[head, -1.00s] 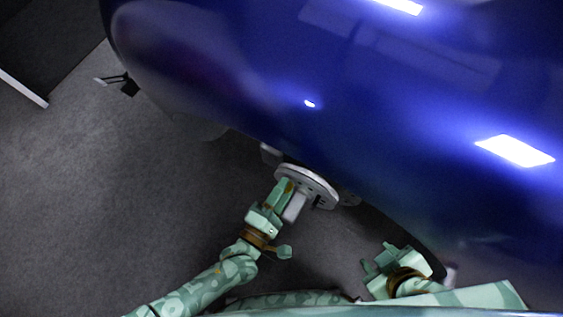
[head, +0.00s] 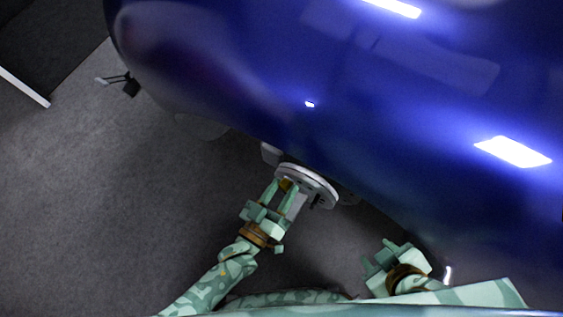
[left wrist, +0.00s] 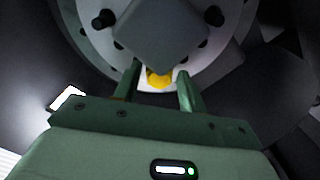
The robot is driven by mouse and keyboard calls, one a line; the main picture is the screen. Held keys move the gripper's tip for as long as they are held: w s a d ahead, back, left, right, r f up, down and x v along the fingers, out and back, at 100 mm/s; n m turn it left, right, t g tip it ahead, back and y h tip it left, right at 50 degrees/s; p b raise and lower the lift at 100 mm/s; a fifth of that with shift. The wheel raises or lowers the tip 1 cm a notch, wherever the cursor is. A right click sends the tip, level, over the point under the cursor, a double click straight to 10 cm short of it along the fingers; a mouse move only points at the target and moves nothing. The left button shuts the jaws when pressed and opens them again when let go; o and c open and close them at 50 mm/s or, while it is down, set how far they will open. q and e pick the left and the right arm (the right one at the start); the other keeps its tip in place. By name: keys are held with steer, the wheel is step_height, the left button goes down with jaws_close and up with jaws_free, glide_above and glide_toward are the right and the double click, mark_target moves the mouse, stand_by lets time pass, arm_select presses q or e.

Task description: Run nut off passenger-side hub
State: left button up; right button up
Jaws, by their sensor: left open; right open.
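The hub (head: 318,186) is a pale grey disc below the blue car body; its face with dark studs and holes also shows in the left wrist view (left wrist: 82,18). A yellow nut (left wrist: 160,79) sits low on the hub face, partly hidden behind a grey square block (left wrist: 160,30) that stands out in front of the hub. My left gripper (head: 284,190) is open at the hub. In the left wrist view its two fingers (left wrist: 158,86) stand either side of the nut, with gaps; I cannot tell whether their tips reach it. My right gripper (head: 378,256) is open and empty, lower right.
The blue car body (head: 250,80) overhangs the hub and fills the upper right. A small dark fixture (head: 130,87) stands out at the car's left end. The grey floor (head: 90,200) on the left is clear.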

arm_select(q)
steer(key=m, duration=0.9)
jaws_close()
steer(key=n, duration=0.4)
steer(key=shift+w+r, duration=0.1)
steer(key=shift+r, duration=0.05)
steer(key=n, duration=0.5)
steer(key=shift+a+p, duration=0.1)
steer(key=shift+p, duration=0.3)
steer(key=n, duration=1.5)
steer(key=shift+a+b, duration=0.15)
steer(key=shift+b, duration=0.25)
jaws_free()
